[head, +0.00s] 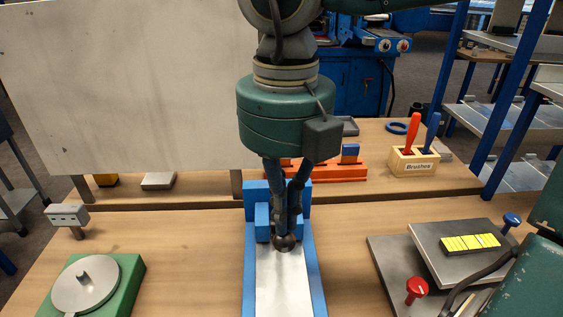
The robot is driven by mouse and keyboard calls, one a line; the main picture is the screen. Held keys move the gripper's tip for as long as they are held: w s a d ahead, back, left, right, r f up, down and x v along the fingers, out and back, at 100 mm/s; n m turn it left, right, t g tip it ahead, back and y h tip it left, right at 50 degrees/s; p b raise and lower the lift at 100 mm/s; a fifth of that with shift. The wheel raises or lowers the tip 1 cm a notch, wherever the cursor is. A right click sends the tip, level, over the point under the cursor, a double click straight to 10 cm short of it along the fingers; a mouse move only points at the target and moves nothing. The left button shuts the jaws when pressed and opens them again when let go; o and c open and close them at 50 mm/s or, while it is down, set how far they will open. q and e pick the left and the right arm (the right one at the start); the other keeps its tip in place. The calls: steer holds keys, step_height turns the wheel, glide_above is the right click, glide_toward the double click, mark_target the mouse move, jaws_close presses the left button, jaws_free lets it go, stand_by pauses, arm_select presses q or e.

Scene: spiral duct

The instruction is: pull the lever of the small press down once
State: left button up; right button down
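The small press (250,262) stands in the front middle of the bench, with a blue frame and a long pale plate. Its upright blue back part is partly behind my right gripper (285,234). That gripper points down, with its two dark fingers close together at the round dark knob (286,243) of the lever. The fingers look closed on the lever just above the knob. The rest of the lever is hidden by the fingers. My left gripper is not in view.
A green round-plate device (128,272) is at the front left. A metal plate with a red knob (417,290) is at the front right. A pale panel (120,90) stands at back left.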

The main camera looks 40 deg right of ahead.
steer(key=shift+w+d+r+p, duration=0.15)
steer(key=shift+w+r+p, duration=0.15)
steer(key=shift+r+p, duration=0.3)
steer(key=shift+w+d+r+p, duration=0.15)
steer(key=shift+w+r+p, duration=0.15)
steer(key=shift+r, duration=0.5)
steer(key=w+d+r+p, duration=0.4)
steer(key=w+r+p, duration=0.3)
steer(key=r+p, duration=0.3)
steer(key=shift+d+r, duration=0.2)
steer(key=shift+r, duration=0.45)
stand_by(0.6)
